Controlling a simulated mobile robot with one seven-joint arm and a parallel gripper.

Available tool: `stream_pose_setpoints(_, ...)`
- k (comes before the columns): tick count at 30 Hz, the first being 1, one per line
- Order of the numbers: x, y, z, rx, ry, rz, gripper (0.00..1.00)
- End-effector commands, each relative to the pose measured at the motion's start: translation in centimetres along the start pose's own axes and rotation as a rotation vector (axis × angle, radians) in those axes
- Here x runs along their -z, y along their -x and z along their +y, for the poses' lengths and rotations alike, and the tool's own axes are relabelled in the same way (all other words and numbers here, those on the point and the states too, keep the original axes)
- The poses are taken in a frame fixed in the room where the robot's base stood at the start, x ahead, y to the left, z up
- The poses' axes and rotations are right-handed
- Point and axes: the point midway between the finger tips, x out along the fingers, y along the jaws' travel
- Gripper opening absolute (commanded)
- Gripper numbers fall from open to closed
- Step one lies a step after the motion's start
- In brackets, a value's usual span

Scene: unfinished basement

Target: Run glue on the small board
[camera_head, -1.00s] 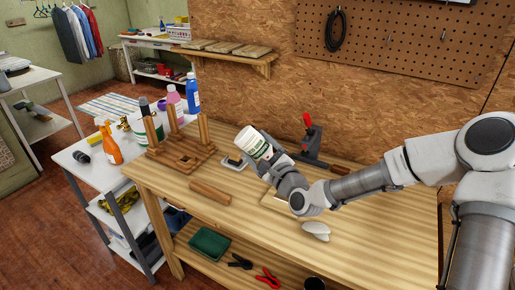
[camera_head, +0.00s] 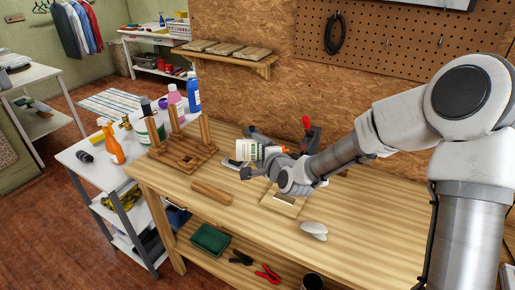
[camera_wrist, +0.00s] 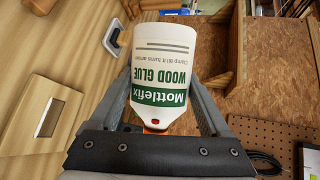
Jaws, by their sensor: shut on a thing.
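My gripper (camera_head: 252,152) is shut on a white wood glue bottle (camera_head: 244,149) with a green label, above the workbench. The bottle lies nearly level in the head view, its orange tip toward the right. In the wrist view the bottle (camera_wrist: 165,60) sits between both fingers, its orange tip (camera_wrist: 153,125) at the palm end. The small board (camera_head: 287,206) lies on the bench below my wrist, which partly covers it. A pale wooden piece with a rectangular mark, likely this board (camera_wrist: 22,122), shows at the left of the wrist view, apart from the bottle.
A wooden peg stand (camera_head: 180,157) and a loose wood block (camera_head: 211,194) are left on the workbench (camera_head: 365,225). A red-handled clamp (camera_head: 306,124) stands behind my arm. A pale rounded object (camera_head: 314,229) lies in front of the board. The right bench surface is largely clear.

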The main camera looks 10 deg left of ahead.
Motion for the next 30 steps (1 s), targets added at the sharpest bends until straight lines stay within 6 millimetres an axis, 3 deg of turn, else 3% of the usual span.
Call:
stream_pose_setpoints(10, -0.10, -0.03, -0.13, -0.010, 0.039, 0.013, 0.25)
stream_pose_setpoints(30, -0.31, 0.06, -0.49, -0.198, 0.541, 0.202, 0.25)
